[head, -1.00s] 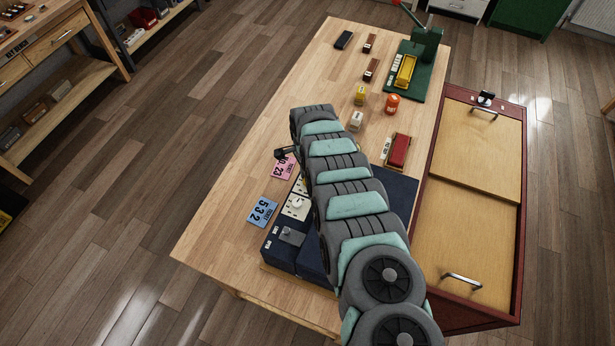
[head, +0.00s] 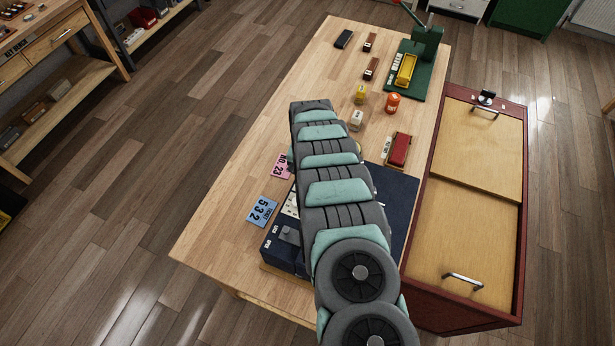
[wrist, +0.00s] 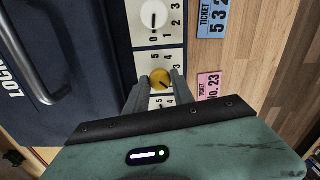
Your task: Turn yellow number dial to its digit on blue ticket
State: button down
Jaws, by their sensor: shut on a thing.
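The yellow number dial (wrist: 160,77) sits on a white numbered plate in the wrist view, with its dark pointer toward the lower right. My gripper (wrist: 161,83) is shut on this dial, one finger on each side. Part of the plate's scale is hidden by the fingers. The blue ticket (wrist: 212,19) lies on the table right of the plates; it also shows in the head view (head: 262,211), where it reads 532. In the head view my arm covers the gripper and the yellow dial.
A white dial (wrist: 154,14) is on the plate above the yellow one. The navy box (wrist: 85,70) has a metal handle (wrist: 35,60). A pink ticket (wrist: 211,85) lies beside the plates. A red stapler-like object (head: 400,150) stands beyond the box. The table's left side is clear.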

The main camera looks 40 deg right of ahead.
jog(key=n+b, duration=0.1)
jog(key=n, duration=0.2)
jog(key=shift+f+n, duration=0.1)
jog(key=shift+n, duration=0.3)
jog(key=n, duration=0.2)
jog(key=shift+n+b, duration=0.35)
jog(key=shift+n, duration=0.05)
jog(key=n+b, duration=0.1)
jog(key=n, duration=0.5)
jog(key=shift+b, duration=0.4)
jog(key=shift+n, duration=0.3)
jog(key=c, duration=1.1)
grip_release()
jog(key=shift+r, duration=0.2)
